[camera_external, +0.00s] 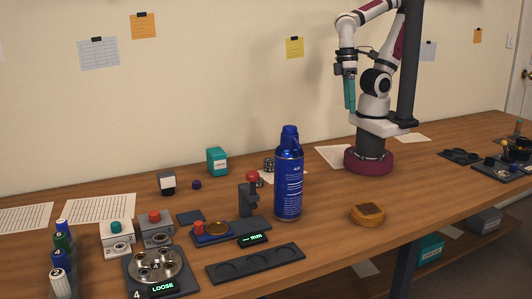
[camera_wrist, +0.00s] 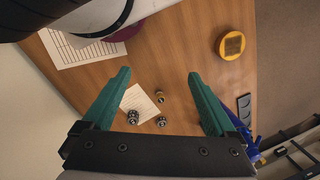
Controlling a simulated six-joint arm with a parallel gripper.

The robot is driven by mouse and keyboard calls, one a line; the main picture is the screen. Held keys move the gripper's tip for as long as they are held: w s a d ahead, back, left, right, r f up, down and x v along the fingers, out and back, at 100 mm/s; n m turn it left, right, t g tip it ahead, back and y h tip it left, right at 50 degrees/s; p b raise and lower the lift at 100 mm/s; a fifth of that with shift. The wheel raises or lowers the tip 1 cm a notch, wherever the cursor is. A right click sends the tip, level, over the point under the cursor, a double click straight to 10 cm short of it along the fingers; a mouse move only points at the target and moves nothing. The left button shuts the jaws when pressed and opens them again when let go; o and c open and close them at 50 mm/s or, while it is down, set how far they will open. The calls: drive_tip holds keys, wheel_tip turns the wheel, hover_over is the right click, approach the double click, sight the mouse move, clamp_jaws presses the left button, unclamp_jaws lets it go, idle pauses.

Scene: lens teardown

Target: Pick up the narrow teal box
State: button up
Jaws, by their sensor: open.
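A small upright teal box (camera_external: 217,161) with a pale label stands on the table near the wall, left of the blue air can. Another teal box (camera_external: 430,249) with a white label is on the shelf under the table. I cannot tell which is the narrow one. Neither box is seen in the wrist view. My gripper (camera_external: 349,96) has teal fingers and hangs high above the table, well to the right of the upright teal box. In the wrist view my gripper (camera_wrist: 160,76) is open, with nothing held between its fingers.
The tall blue can (camera_external: 288,178) stands mid-table. A joystick (camera_external: 250,195) with a red knob is just left of it. A round yellow-brown block (camera_external: 368,214) sits at right. Small metal parts (camera_wrist: 133,117) lie by a paper sheet. Devices and batteries crowd the left front.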

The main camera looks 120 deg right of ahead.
drive_tip(key=shift+o, duration=0.2)
drive_tip(key=w+d+f+n+t+h, duration=0.1)
drive_tip(key=w+d+f+t+h, duration=0.1)
drive_tip(key=w+d+f, duration=0.2)
drive_tip(key=w+d+f+n+t+h, duration=0.1)
drive_tip(key=w+d+f+t+h, duration=0.1)
drive_tip(key=w+d, duration=0.9)
wheel_tip(320, 180, down, 2)
drive_tip(key=shift+w+d+f+t, duration=0.15)
drive_tip(key=shift+d+t, duration=0.35)
drive_tip(key=shift+d, duration=0.75)
drive_tip(key=n+t+y, duration=0.2)
drive_tip(key=n+t, duration=0.1)
drive_tip(key=t, duration=0.6)
approach(219, 150)
drive_tip(key=x, duration=1.1)
drive_tip(key=shift+w+a, duration=0.15)
drive_tip(key=shift+a, duration=0.05)
drive_tip(key=c, duration=1.2)
